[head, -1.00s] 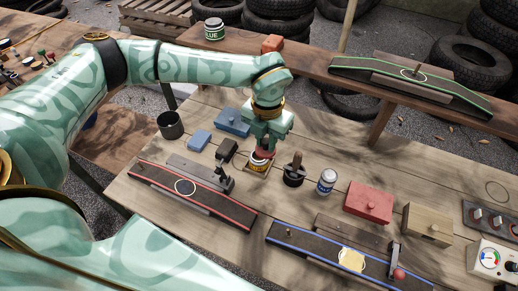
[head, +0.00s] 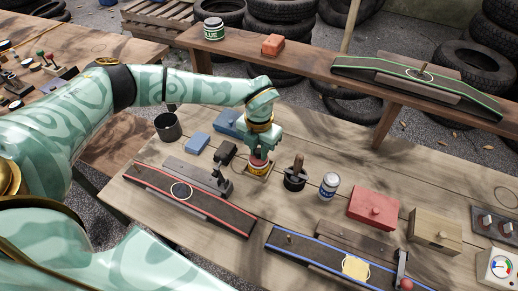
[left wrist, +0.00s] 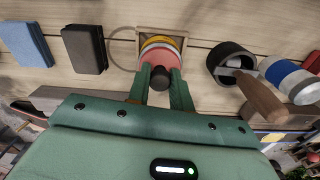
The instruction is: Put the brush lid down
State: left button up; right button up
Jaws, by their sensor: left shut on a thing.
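My left gripper (head: 259,152) points down and is shut on the dark knob (left wrist: 161,78) of what looks like the brush lid, a reddish round top (left wrist: 160,60). The lid is over a small yellow tin (head: 257,169), upright on the table in a square wooden frame (left wrist: 140,46). In the left wrist view the lid appears lined up with the tin. Whether it rests fully on the rim is hard to tell. My right gripper is not in view.
A dark pot with a wooden handle (head: 295,180) and a blue-white can (head: 329,185) stand to the right. A dark block (head: 226,152), blue blocks (head: 198,142) and a red-edged track (head: 160,190) lie left. A red box (head: 372,206) is farther right.

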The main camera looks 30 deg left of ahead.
aim_at(259, 150)
pick_arm(q)
jog(key=o, duration=0.9)
jog(key=shift+f, duration=0.1)
notch_tip(259, 150, up, 12)
jog(key=p, duration=0.3)
jog(key=shift+r, duration=0.2)
jog(key=shift+f, duration=0.1)
